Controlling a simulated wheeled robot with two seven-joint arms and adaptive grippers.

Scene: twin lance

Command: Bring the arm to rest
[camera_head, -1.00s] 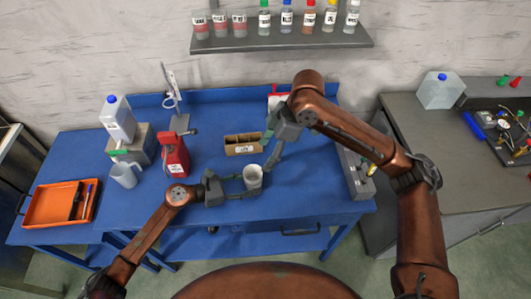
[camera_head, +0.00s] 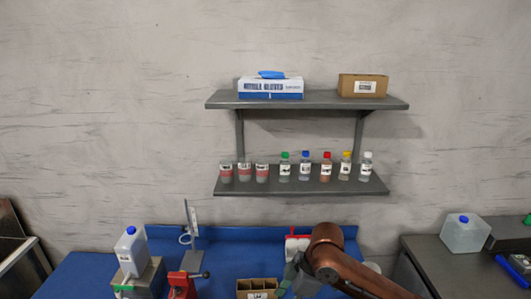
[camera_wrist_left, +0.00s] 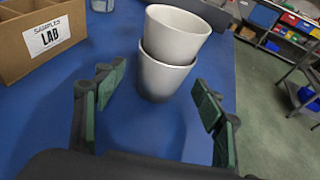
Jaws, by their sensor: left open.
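My left gripper (camera_wrist_left: 160,86) is open in the left wrist view, its green-padded fingers apart and nothing between them. Two white cups stand just beyond the fingertips on the blue table (camera_wrist_left: 130,130): an upper cup (camera_wrist_left: 176,36) sits tilted in the mouth of a lower cup (camera_wrist_left: 163,78). My left arm is outside the head view. My right arm comes in at the bottom right of the head view, and its gripper (camera_head: 285,286) is partly cut off at the bottom edge, so its jaws cannot be judged.
A cardboard box labelled LAB (camera_wrist_left: 50,42) stands left of the cups; it also shows in the head view (camera_head: 257,288). A red device (camera_head: 183,287) and a jug (camera_head: 131,250) are farther left. Wall shelves (camera_head: 300,187) hold several bottles. The table right of the cups ends at open floor.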

